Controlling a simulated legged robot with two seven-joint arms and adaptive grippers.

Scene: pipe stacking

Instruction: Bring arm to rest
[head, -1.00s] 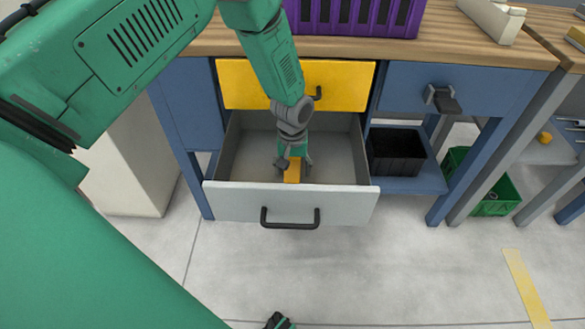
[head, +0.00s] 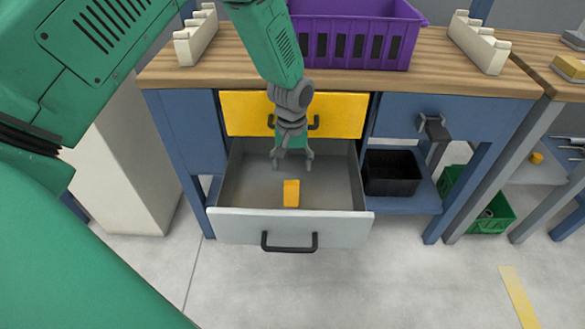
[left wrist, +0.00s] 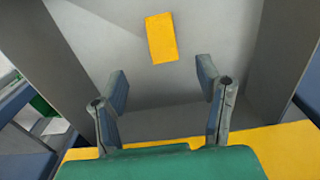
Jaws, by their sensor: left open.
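My left gripper (head: 292,163) is open and empty, pointing down over the open grey drawer (head: 240,228) of the workbench. A yellow-orange block (head: 291,194) lies on the drawer floor, nearer the drawer front than the gripper. In the left wrist view the block (left wrist: 161,38) lies beyond the fingertips (left wrist: 162,80), apart from them. My right gripper does not show clearly in the head view.
The shut yellow drawer (head: 345,115) is right behind the left gripper. A purple bin (head: 400,45) and white racks (head: 480,45) stand on the wooden bench top (head: 430,75). A black bin (head: 392,174) and a green crate (head: 490,215) are to the right.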

